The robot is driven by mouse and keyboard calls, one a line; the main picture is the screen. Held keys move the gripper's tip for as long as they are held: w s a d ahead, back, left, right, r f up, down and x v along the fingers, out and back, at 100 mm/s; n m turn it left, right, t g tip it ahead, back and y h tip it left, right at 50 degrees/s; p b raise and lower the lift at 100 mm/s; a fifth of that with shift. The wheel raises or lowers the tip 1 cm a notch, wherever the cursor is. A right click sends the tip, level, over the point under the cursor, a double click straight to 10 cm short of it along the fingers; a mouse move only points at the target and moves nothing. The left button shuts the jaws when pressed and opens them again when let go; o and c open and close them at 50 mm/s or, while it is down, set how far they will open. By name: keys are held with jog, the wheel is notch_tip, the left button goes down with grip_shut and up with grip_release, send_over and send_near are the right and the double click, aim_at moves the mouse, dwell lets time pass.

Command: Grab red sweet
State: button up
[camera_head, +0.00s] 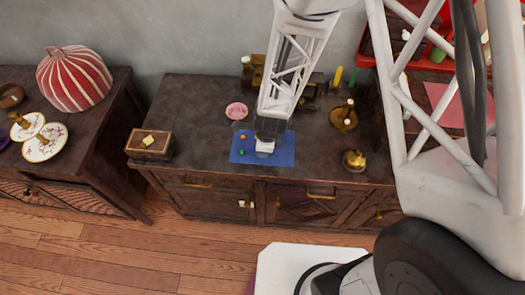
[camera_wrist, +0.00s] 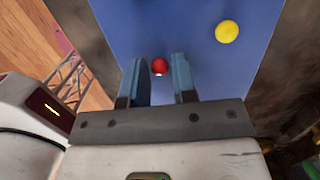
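The red sweet (camera_wrist: 160,66) is a small round ball on the blue mat (camera_wrist: 120,30), seen in the wrist view between the two fingertips of my gripper (camera_wrist: 162,72). The fingers are apart, one on each side of it, and I cannot tell whether they touch it. In the head view my gripper (camera_head: 265,149) points down over the blue mat (camera_head: 283,158) at the cabinet's front. I cannot make out the red sweet there; my gripper probably covers it.
A yellow sweet (camera_wrist: 227,31) lies to the right in the wrist view. The head view shows an orange sweet (camera_head: 243,137) and a green sweet (camera_head: 241,152) left of my gripper. A pink bowl (camera_head: 237,111), wooden box (camera_head: 149,143) and brass pot (camera_head: 354,160) stand around.

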grip_shut()
jog(key=shift+r, duration=0.1)
dwell(0.4)
jog(key=shift+r, duration=1.65)
jog(key=s+d, duration=0.3)
jog(key=s, duration=0.4)
jog(key=s+d+r, duration=0.1)
jog(key=s+d, duration=0.3)
jog(key=s, duration=0.3)
jog(key=shift+s+r, duration=0.2)
jog(key=shift+r, duration=0.05)
